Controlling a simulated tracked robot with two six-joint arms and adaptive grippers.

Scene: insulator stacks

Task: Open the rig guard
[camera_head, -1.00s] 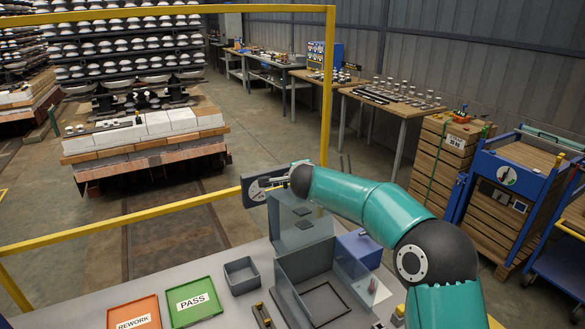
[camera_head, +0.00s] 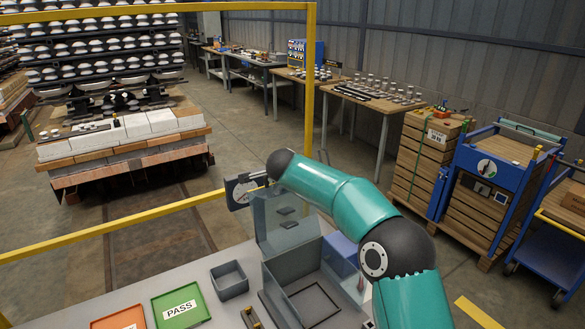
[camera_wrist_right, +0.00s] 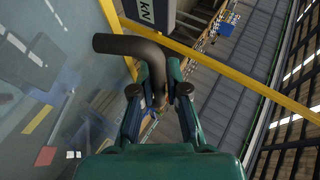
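The rig guard (camera_head: 272,222) is a grey see-through cover on the box-like rig (camera_head: 292,262) on the bench. Its panel stands raised at the rig's back left, with the box open to view below it. My right arm reaches across from the lower right to the panel's top; its gripper is hidden behind the wrist there. In the right wrist view my right gripper (camera_wrist_right: 160,90) has a dark bent bar, apparently the guard's handle (camera_wrist_right: 122,45), between its fingers, which look closed on it. A clear pane fills the left of that view. My left gripper is out of view.
A dial gauge (camera_head: 243,188) stands just behind the panel. A grey bin (camera_head: 229,280), a green PASS tray (camera_head: 181,304) and an orange REWORK tray (camera_head: 118,318) are left of the rig. A yellow rail (camera_head: 120,226) runs behind the bench.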

